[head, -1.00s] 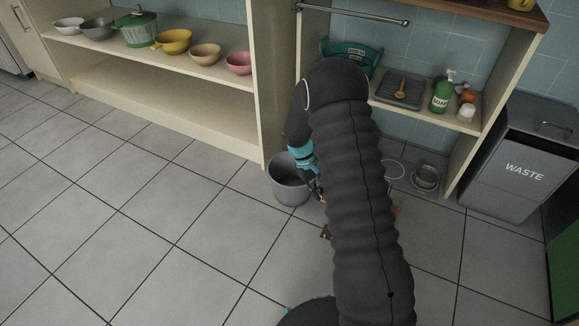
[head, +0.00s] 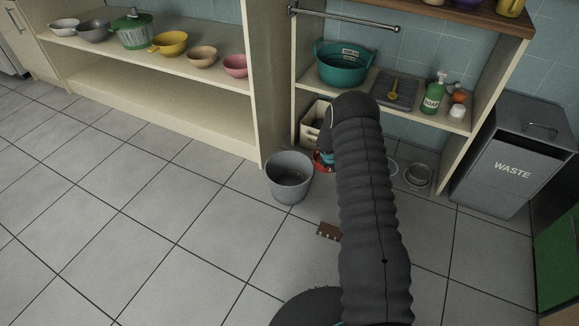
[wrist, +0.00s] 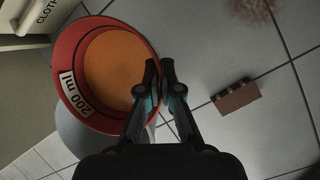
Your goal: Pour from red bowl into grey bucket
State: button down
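The red bowl (wrist: 66,60), marked 200 ml, shows in the wrist view with orange contents (wrist: 118,68) inside. My gripper (wrist: 160,72) is shut on its right rim, the two fingertips close together. In the head view only a small part of the red bowl (head: 322,168) shows, beside my arm, and the gripper is mostly hidden. The grey bucket (head: 289,181) stands upright on the floor, just left of and nearer than the bowl. In the wrist view a grey-blue curved surface, likely the bucket (wrist: 78,133), shows partly behind the bowl.
A brown block (head: 329,231) lies on the floor in front of the bucket. A cream bin (head: 312,128) and a metal dish (head: 418,176) sit under the shelf holding a teal tub (head: 341,66). A waste bin (head: 512,165) stands right. Floor at left is clear.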

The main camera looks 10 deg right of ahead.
jog(key=shift+w+d+f+n+y, duration=0.4)
jog(key=shift+w+d+n, duration=0.25)
jog(key=shift+n, duration=0.25)
jog(key=shift+a, duration=0.1)
jog(key=shift+a+r, duration=0.1)
jog(key=shift+r, duration=0.05)
jog(key=shift+w+a+r+h, duration=0.1)
jog(key=shift+a+r+h, duration=0.3)
jog(key=shift+a+h, duration=0.1)
jog(key=shift+a+f+h+b, duration=0.2)
jog(key=shift+h+b, duration=0.1)
jog(key=shift+b, duration=0.6)
jog(key=shift+w+a+r+n+b, duration=0.1)
jog(key=shift+a+r+n+b, duration=0.15)
jog(key=shift+b, duration=0.4)
jog(key=shift+a+r+h+b, duration=0.7)
jog(key=shift+a+r+h, duration=0.1)
jog(key=shift+r+h, duration=0.35)
jog(key=shift+f, duration=0.1)
jog(key=shift+w+a+f+n+h+b, duration=0.15)
jog(key=shift+a+n+h+b, duration=0.2)
jog(key=shift+a+h+b, duration=0.5)
